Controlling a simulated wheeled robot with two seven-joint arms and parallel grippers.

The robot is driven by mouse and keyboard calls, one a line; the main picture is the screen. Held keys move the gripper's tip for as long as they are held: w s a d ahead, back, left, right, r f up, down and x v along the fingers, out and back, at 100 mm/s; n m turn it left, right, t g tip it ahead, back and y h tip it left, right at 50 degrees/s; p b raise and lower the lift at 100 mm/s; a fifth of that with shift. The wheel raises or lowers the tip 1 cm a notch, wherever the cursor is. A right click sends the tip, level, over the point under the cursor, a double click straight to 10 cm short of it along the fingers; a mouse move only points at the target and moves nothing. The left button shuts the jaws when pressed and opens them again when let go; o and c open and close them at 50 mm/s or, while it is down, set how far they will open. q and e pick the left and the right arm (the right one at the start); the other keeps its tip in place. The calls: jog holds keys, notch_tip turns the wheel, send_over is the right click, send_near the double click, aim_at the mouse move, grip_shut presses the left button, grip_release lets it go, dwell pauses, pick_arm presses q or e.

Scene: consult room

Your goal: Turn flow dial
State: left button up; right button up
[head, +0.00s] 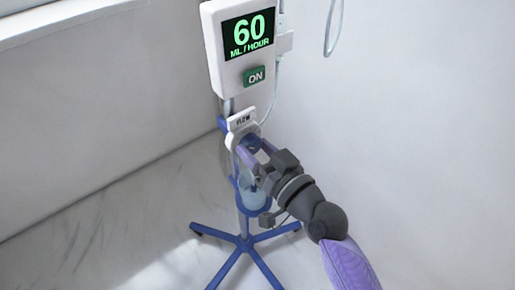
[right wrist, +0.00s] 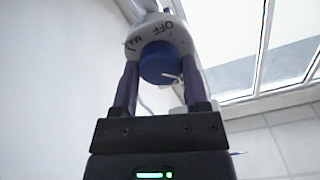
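The flow dial is a round blue knob (right wrist: 160,62) on a white collar (right wrist: 171,36) with OFF and MAX lettering, seen in the right wrist view. A short white pointer shows on the knob's lower right. My right gripper (right wrist: 160,75) has its two purple fingers on either side of the knob, seemingly touching its edges. In the head view my right gripper (head: 256,150) reaches in from the lower right and partly hides the blue knob (head: 253,142) below the FLOW label (head: 242,119). My left gripper is not in view.
A white pump box (head: 236,77) on the stand shows 60 ML/HOUR and a green ON button (head: 254,76). The blue stand base (head: 244,243) spreads its legs on the pale floor. Walls are close behind. A clear tube hangs at the upper right.

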grip_shut()
jog(key=shift+r+m+p, duration=0.25)
jog(key=shift+m+p, duration=0.55)
jog(key=shift+m, duration=0.2)
jog(key=shift+m+p, duration=0.3)
jog(key=shift+m, duration=0.5)
jog(key=shift+f+m, duration=0.25)
jog(key=shift+m, duration=0.65)
jog(key=shift+o, duration=2.1)
grip_release()
jog(key=o, duration=0.4)
jog(key=shift+o, duration=0.2)
jog(key=v, duration=1)
jog(key=shift+p, duration=0.45)
